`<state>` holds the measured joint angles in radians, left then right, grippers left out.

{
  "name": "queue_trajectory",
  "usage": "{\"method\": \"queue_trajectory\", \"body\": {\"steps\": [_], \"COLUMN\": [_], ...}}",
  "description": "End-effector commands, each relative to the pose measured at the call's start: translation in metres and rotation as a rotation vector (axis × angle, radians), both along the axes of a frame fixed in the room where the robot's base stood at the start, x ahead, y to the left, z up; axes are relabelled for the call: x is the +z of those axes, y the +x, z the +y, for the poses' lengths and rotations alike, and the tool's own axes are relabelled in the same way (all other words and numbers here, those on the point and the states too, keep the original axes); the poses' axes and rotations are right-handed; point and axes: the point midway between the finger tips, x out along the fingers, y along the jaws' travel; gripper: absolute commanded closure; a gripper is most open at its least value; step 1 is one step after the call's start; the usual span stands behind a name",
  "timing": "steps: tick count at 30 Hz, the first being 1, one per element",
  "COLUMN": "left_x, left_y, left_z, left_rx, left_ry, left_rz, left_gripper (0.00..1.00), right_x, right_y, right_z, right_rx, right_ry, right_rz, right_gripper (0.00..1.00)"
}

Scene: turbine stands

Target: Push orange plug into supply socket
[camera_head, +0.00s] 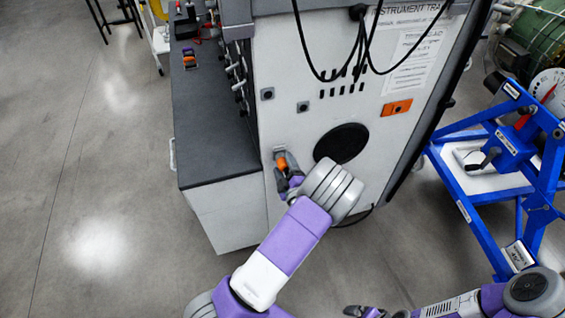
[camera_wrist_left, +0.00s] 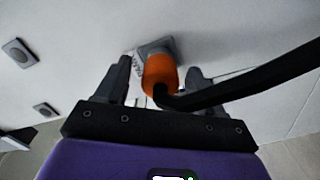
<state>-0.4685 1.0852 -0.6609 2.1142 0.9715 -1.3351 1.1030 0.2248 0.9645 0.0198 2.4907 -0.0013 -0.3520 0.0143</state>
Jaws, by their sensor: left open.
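The orange plug (camera_head: 281,163) is at the grey supply socket (camera_head: 279,150) on the white panel of the instrument cabinet. In the left wrist view the orange plug (camera_wrist_left: 160,75) meets the face of the grey socket (camera_wrist_left: 157,46), and a black cable bends away from it to the right. How deep the plug sits is hard to tell. My left gripper (camera_head: 287,172) is at the plug. In the left wrist view its open fingers (camera_wrist_left: 157,82) stand on either side of the plug, with gaps. My right gripper (camera_head: 365,312) is low at the bottom edge, its fingertips hard to make out.
The white cabinet panel (camera_head: 280,60) has small sockets, a round black vent (camera_head: 342,143) and an orange switch plate (camera_head: 396,107). Black cables hang at its top. A dark-topped bench (camera_head: 212,125) stands left, and a blue stand (camera_head: 475,190) right. Floor at the left is clear.

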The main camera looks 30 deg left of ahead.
Motion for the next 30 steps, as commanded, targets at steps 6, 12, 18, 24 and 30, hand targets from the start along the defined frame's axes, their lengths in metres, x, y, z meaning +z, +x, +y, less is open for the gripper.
{"method": "queue_trajectory", "body": {"steps": [6,12,18,24,30], "left_x": [-0.0011,-0.0004,-0.0008,0.0,-0.0001], "left_y": [-0.0003,-0.0003,-0.0002,-0.0002,-0.0001], "left_z": [-0.0001,-0.0002,-0.0001,-0.0002,-0.0003], "left_rx": [0.0,0.0,0.0,0.0,0.0], "left_ry": [0.001,0.001,-0.001,0.0,0.0], "left_rz": [0.001,0.001,-0.001,0.0,0.0], "left_gripper": [0.32,0.32,0.32,0.32,0.58], "right_x": [-0.005,-0.0044,-0.0091,-0.009,-0.0089], "right_y": [0.0,0.0,0.0,0.0,0.0], "right_z": [0.0,-0.0001,0.0,-0.0001,0.0], "right_rx": [0.0,0.0,0.0,0.0,0.0], "right_ry": [0.0,0.0,0.0,0.0,0.0], "right_rz": [0.0,0.0,0.0,0.0,0.0], "right_gripper": [0.03,0.03,0.03,0.03,0.03]}}
